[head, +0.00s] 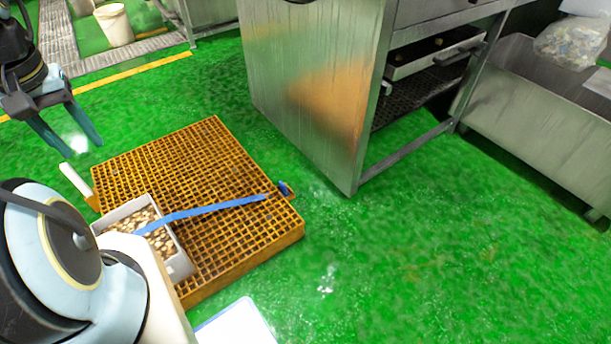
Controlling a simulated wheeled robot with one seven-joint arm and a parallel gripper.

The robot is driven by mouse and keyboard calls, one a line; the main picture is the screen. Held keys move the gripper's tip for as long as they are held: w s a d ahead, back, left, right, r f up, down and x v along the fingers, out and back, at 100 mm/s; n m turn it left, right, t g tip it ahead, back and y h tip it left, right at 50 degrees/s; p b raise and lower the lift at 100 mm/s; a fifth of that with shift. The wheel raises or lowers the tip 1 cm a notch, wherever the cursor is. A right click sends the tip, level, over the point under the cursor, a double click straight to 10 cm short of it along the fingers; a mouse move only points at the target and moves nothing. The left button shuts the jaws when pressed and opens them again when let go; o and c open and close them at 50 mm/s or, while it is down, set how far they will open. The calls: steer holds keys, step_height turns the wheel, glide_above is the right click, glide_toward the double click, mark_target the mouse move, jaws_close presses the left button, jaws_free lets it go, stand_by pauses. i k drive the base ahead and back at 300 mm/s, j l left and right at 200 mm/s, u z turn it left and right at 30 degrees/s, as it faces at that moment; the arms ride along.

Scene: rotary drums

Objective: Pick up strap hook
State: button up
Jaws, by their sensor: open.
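A blue strap (215,207) runs across an orange-brown grid pallet (190,160) on the floor. Its left end reaches over a grey tray. At its right end, by the pallet's right corner, is a small dark and blue piece, seemingly the strap hook (285,189); its exact shape is too small to tell. My gripper (84,151) is at the upper left, above the floor beyond the pallet's left corner. Its two blue-grey fingers point down and stand apart, with nothing between them. It is well left of the hook and touches neither strap nor pallet.
The grey tray (177,262) of brown and white pieces sits on the pallet's left part, partly behind my arm. A steel cabinet (310,80) stands behind the pallet, and a steel trough (540,125) at right. A white bucket (115,25) is far left. Green floor (430,250) at right is clear.

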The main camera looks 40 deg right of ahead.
mark_target(283, 186)
steer(key=l+u, duration=0.1)
steer(key=l, duration=0.8)
steer(key=k+l, duration=0.1)
steer(key=l, duration=0.8)
steer(key=l+u, duration=0.15)
steer(key=l, duration=0.75)
steer(key=l+u, duration=0.2)
steer(key=l, duration=0.2)
steer(key=k+l+u, duration=0.1)
steer(key=l+u, duration=0.15)
steer(key=l, duration=0.15)
steer(key=k+l+u, duration=0.2)
steer(key=l, duration=0.2)
steer(key=l+u, duration=0.25)
steer(key=u, duration=0.15)
steer(key=i+l+u, duration=0.1)
steer(key=l+u, duration=0.3)
steer(key=j, duration=0.1)
